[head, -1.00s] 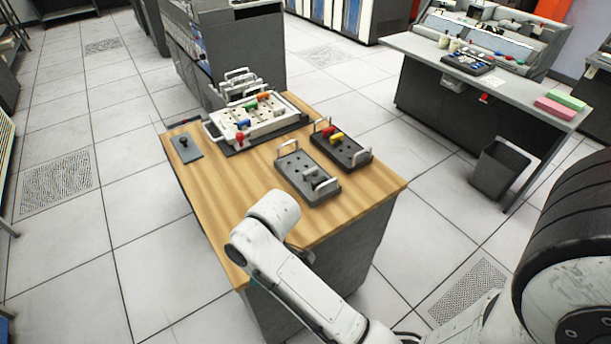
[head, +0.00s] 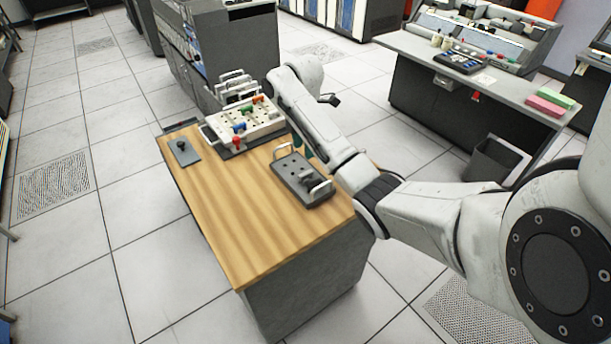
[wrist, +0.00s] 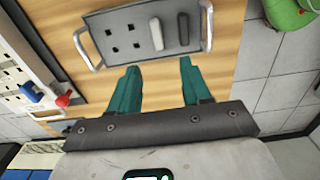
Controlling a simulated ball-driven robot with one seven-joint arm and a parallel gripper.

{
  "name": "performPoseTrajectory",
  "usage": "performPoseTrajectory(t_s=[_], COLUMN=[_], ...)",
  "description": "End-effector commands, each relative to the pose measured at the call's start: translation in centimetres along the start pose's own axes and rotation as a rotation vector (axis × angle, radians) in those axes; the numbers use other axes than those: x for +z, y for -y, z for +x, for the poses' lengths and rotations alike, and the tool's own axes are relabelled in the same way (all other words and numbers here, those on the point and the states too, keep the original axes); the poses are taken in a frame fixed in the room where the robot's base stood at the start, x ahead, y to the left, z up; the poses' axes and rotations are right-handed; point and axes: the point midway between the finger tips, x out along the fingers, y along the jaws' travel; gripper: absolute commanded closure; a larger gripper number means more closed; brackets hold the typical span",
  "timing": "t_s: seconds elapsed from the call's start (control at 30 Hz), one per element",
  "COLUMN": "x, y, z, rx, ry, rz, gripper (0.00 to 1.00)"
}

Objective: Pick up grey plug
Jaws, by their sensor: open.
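A light grey plug (wrist: 156,33) stands in the dark grey tray (wrist: 104,20) in the wrist view. A darker plug (wrist: 183,28) is close beside it on the right. The tray (head: 289,170) also shows on the wooden table in the head view, where its plugs are small and hard to tell apart. My gripper (wrist: 160,66) is open and empty. Its two teal fingers are spread apart and point at the tray's near edge, just short of the plugs in the picture. In the head view my arm covers most of the gripper.
A white tray (head: 262,122) with coloured plugs stands at the table's back; its blue and red plugs also show in the wrist view. A small grey plate (head: 183,153) with a dark knob lies at the left. The front of the wooden table (head: 235,220) is clear.

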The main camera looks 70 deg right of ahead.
Motion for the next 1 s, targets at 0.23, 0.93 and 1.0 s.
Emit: performPoseTrajectory(t_s=[0.23, 0.93, 1.0], x=[0.0, 0.8, 0.8], y=[0.0, -0.2, -0.2], z=[2.4, 10.2, 10.6], rx=[-0.001, -0.001, -0.001], ry=[-0.001, -0.001, -0.001], rz=[-0.003, -0.001, -0.001], gripper=[0.52, 0.52, 0.52])
